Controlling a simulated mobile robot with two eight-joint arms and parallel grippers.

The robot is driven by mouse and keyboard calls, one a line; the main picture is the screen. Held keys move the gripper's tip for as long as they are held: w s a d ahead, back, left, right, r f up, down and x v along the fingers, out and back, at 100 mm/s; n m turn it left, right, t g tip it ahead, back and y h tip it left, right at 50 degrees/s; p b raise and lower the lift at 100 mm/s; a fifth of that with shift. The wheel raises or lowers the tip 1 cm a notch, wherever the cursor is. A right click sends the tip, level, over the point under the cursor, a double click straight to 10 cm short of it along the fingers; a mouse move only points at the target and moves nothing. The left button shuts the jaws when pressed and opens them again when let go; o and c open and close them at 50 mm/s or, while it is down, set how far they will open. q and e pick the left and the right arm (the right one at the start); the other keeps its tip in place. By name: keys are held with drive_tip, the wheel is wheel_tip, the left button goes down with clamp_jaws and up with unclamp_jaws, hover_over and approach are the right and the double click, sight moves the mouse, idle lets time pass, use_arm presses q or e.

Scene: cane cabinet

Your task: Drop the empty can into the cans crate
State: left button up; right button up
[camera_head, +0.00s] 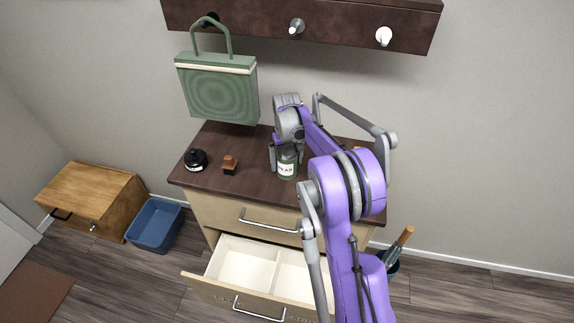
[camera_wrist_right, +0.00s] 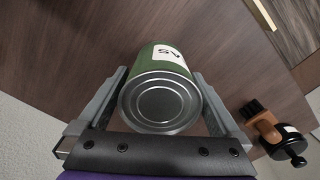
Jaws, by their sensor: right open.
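The can (camera_head: 287,166) is green with a white label, and it stands upright on the dark top of the cabinet. It also shows in the right wrist view (camera_wrist_right: 160,95), with its round metal end toward the camera. My right gripper (camera_head: 286,156) is open, with one finger on each side of the can; I cannot tell whether either finger touches it. A blue open crate (camera_head: 142,243) stands on the floor left of the cabinet, and no label on it can be read. My left gripper is not in view.
A black jar (camera_head: 196,159) and a small brown brush (camera_head: 230,166) stand left of the can. A lower drawer (camera_head: 228,265) is pulled out, with white compartments. A green bag (camera_head: 218,90) hangs from the peg rack above. A wooden box (camera_head: 92,198) stands beside the crate.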

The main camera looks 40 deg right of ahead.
wheel_tip(320, 180, down, 2)
drive_tip(key=shift+f, duration=0.1)
drive_tip(key=c, duration=1.3)
